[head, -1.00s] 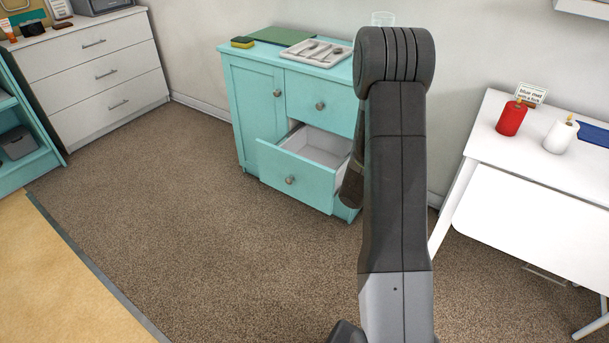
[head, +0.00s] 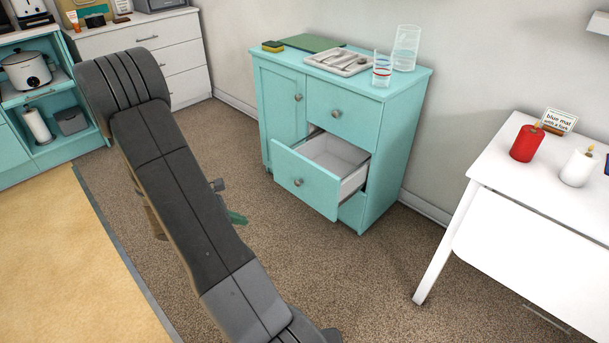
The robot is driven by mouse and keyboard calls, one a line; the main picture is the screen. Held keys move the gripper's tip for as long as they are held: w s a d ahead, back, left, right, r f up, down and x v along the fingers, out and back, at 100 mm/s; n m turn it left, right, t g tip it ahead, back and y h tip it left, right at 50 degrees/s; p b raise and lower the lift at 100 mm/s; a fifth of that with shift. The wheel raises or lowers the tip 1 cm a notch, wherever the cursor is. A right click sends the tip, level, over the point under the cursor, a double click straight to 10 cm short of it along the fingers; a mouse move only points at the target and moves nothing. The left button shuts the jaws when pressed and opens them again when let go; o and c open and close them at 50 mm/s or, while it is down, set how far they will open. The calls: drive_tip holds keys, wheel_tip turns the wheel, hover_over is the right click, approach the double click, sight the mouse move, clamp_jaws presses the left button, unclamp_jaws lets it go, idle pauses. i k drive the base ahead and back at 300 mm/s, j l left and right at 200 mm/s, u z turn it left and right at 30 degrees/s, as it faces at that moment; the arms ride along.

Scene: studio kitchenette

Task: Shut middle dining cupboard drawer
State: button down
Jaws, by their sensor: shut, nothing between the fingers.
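The teal dining cupboard (head: 395,135) stands against the wall, right of centre in the head view. Its middle drawer (head: 305,185) is pulled well out, with a round knob on its front and a pale interior that looks empty. The drawer above it (head: 342,113) is shut, and the part below is partly hidden by the open drawer. My arm crosses the left of the view. My gripper (head: 237,217) is mostly hidden behind it; a small green tip shows past the arm's right edge, left of the open drawer and apart from it. It is shut and empty.
A cutlery tray (head: 340,62), a sponge, a green mat and two glasses sit on the cupboard top. A white table (head: 500,165) with red and white candles stands at right. Carpet in front of the drawer is clear. Shelves and a white chest are at left.

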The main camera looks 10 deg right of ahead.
sight(325, 171)
drive_tip(key=i+l+u, duration=0.15)
drive_tip(key=l, duration=0.3)
drive_tip(key=i+l+u, duration=0.15)
drive_tip(key=l, duration=0.3)
drive_tip(key=i+l+u, duration=0.15)
drive_tip(key=l, duration=0.35)
drive_tip(key=i+l+u, duration=0.2)
drive_tip(key=l, duration=0.3)
drive_tip(key=k+j, duration=0.05)
drive_tip(key=k, duration=0.05)
